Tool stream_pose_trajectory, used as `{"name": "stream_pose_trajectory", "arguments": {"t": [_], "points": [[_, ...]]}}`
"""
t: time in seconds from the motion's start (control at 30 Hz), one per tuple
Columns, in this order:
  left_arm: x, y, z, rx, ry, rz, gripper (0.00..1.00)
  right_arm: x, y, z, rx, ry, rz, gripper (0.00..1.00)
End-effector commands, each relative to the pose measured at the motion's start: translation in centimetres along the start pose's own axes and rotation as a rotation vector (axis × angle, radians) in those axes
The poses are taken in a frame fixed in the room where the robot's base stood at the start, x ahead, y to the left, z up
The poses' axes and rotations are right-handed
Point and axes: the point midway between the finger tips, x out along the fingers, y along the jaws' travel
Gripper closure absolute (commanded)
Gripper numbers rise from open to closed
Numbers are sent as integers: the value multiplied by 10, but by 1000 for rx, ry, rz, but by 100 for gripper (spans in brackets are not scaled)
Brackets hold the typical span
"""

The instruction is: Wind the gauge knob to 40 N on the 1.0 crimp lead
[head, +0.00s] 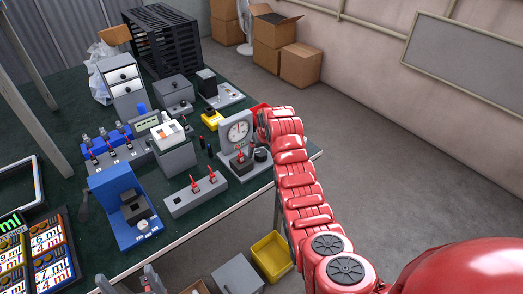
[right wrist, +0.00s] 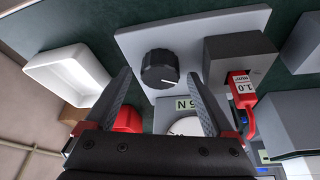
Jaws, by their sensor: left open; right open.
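The gauge (head: 238,132) with its round white dial stands upright on a grey base near the table's right edge. Its black knob (head: 260,154) sits at the base's right end. In the right wrist view the knob (right wrist: 157,69) has a white pointer line and lies between and beyond the open fingers of my right gripper (right wrist: 158,76), with no visible contact. The red lead marked 1.0 (right wrist: 242,92) sits at a grey block (right wrist: 238,55) beside the knob. The dial (right wrist: 185,126) is mostly hidden there, its reading unreadable. My left gripper (head: 130,283) is open at the bottom left.
A grey block with red levers (head: 195,190) and a blue stand (head: 125,205) are left of the gauge. A yellow bin (head: 211,118) stands behind it. A white tray (right wrist: 65,80) shows in the right wrist view. Floor right of the table is clear.

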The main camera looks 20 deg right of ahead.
Motion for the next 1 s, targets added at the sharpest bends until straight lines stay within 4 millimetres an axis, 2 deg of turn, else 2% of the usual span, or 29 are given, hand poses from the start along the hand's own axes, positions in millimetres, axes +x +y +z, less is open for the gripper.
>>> {"name": "stream_pose_trajectory", "arguments": {"t": [0.2, 0.23, 0.6, 0.7, 1.0], "points": [[0, 0, 0, 0, 0, 0, 12, 0, 0, 0, 0, 1, 0, 12], [0, 0, 0, 0, 0, 0, 12, 0, 0, 0, 0, 1, 0, 15], [0, 0, 0, 0, 0, 0, 12, 0, 0, 0, 0, 2, 0, 82], [0, 0, 0, 0, 0, 0, 12, 0, 0, 0, 0, 2, 0, 97], [-3, 0, 0, 0, 0, 0, 12, 1, -1, 0, 39, 3, 17, 97]]}}
